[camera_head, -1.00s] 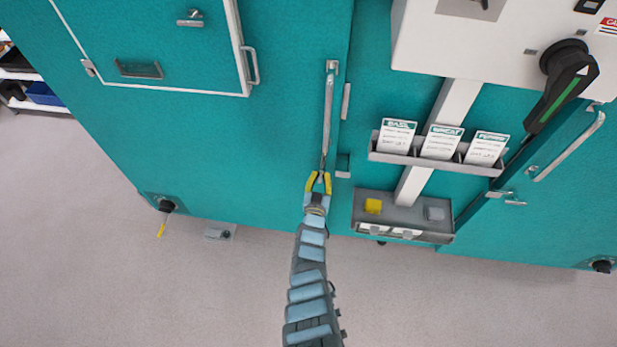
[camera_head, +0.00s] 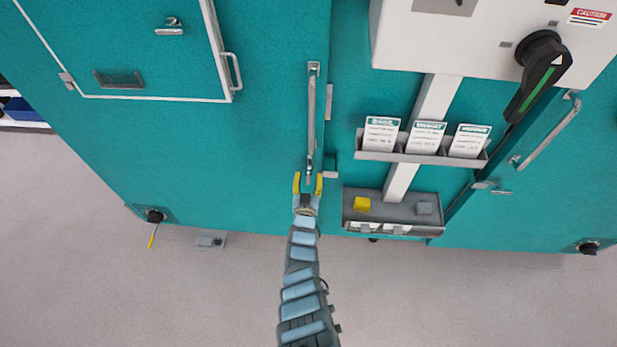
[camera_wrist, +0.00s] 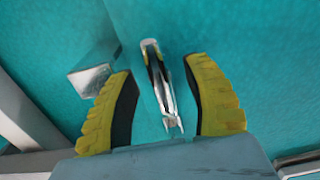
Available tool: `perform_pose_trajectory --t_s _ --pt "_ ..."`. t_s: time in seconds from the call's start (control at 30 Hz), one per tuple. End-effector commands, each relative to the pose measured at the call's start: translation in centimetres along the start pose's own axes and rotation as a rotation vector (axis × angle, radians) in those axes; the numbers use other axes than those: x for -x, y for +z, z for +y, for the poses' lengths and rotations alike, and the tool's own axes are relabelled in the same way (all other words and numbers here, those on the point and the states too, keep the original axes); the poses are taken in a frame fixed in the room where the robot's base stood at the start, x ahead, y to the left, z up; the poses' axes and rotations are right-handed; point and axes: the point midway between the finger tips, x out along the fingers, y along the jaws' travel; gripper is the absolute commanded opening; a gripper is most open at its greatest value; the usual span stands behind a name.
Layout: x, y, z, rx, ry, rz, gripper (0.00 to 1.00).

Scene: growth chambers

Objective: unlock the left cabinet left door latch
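The left cabinet's teal left door (camera_head: 220,140) has a long upright metal handle (camera_head: 312,115) near its right edge. A small metal latch piece (camera_head: 309,172) shows at the handle's lower end. My gripper (camera_head: 308,178) is open at that lower end, with yellow fingertips on either side of the latch. In the wrist view, a slim metal piece (camera_wrist: 160,88), apparently the latch or handle end, stands between my open fingers (camera_wrist: 165,95). Gaps show on both sides, so neither finger appears to touch it.
A small metal block (camera_head: 331,172) sits just right of the latch; it also shows near one finger in the wrist view (camera_wrist: 90,78). Farther right are a card rack (camera_head: 400,158) and a grey tray (camera_head: 390,213). Floor (camera_head: 120,280) below is mostly clear.

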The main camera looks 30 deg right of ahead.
Motion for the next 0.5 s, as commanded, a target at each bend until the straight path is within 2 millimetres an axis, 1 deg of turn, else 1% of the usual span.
perform_pose_trajectory --t_s 0.27,0.5 --pt "0.2 0.1 0.0 0.001 0.001 0.000 0.49" --pt "1.2 0.4 0.3 0.006 0.008 -0.002 0.49"
